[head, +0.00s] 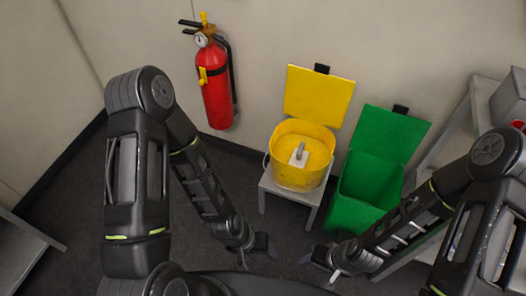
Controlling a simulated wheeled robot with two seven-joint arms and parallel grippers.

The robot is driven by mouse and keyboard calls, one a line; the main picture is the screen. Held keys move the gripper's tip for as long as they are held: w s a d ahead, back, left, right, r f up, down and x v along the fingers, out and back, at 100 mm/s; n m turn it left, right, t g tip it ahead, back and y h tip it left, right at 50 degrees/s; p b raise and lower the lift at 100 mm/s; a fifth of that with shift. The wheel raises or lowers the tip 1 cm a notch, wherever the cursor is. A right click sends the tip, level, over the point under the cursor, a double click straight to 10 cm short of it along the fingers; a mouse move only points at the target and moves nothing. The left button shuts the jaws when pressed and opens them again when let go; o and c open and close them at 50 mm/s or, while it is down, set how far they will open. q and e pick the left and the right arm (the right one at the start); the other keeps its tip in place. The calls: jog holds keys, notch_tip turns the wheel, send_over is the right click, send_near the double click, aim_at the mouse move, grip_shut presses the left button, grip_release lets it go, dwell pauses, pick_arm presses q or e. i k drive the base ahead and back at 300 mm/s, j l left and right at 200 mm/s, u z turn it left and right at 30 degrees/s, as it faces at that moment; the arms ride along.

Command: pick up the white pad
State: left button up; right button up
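A small white flat piece (296,161), which looks like the white pad, lies in the yellow round bucket (297,182). A short grey upright part (300,150) stands on or beside it. My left gripper (262,246) is low over the dark floor, left of and below the bucket in the picture, apart from it. My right gripper (325,262) is low near the green bin, also away from the bucket. A small pale bit shows at the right gripper; I cannot tell what it is. Both sets of fingers are too small and dark to read.
The bucket stands on a small grey stand (311,197), its yellow lid (318,96) raised behind. A green bin (366,190) with raised lid is to its right. A red extinguisher (216,88) hangs on the wall. Grey shelving (452,130) is at the right.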

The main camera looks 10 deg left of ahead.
aim_at(299, 157)
jog(key=j+z, duration=0.1)
jog(key=z, duration=1.3)
jog(key=j+z, duration=0.35)
jog(key=k+j+z, duration=0.1)
jog(key=j+z, duration=0.25)
jog(key=k+j+z, duration=0.15)
jog(key=j+z, duration=0.2)
jog(key=k+j+z, duration=0.2)
jog(key=j+z, duration=0.15)
jog(key=k+j+z, duration=0.2)
jog(key=j+z, duration=0.2)
jog(key=k+j, duration=0.5)
jog(key=k+j+z, duration=0.15)
jog(key=k+j, duration=0.35)
jog(key=k, duration=0.15)
